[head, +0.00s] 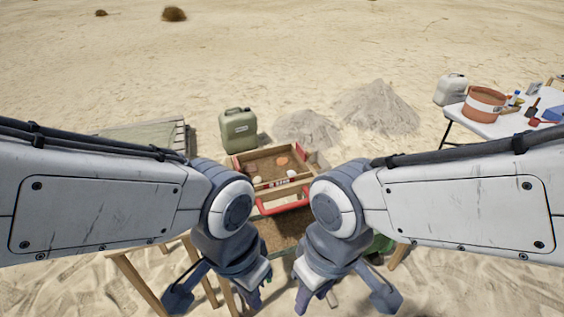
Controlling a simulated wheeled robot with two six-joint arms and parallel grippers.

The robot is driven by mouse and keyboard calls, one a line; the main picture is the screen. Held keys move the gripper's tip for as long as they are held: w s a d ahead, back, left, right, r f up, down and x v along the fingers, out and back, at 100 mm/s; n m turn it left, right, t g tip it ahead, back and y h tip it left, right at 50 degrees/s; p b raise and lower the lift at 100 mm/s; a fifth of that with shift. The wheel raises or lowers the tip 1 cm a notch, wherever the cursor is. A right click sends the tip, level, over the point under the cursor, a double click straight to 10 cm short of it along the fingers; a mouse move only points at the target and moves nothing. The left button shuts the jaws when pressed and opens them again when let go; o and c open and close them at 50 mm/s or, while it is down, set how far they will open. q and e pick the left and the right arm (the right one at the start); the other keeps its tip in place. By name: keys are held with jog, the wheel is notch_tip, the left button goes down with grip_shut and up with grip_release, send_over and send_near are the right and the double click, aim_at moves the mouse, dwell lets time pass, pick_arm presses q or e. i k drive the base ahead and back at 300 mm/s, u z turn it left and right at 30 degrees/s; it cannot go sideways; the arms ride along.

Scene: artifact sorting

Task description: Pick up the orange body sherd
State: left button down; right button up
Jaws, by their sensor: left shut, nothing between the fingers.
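A small orange piece (282,161), which looks like the orange body sherd, lies on the brown soil inside a wooden-framed tray (236,163) ahead of me. It is too small to see its shape well. My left gripper (252,300) points down at the bottom of the head view, nearer to me than the tray and apart from the sherd. It is shut and empty. My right gripper (309,300) also points down, to its right; its fingertips are partly out of the picture, so its opening is unclear.
Pale pieces lie in the tray, and a red handle (284,207) is at its front. A green jerrycan (238,130) stands behind it on the left. Sand heaps (378,107) lie behind. A white table (492,126) with a banded pot (483,104) stands far right.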

aim_at(280, 161)
jog(key=z, duration=1.65)
jog(key=i, duration=1.6)
jog(key=u, duration=3.25)
jog(key=i, duration=0.5)
jog(key=z, duration=0.05)
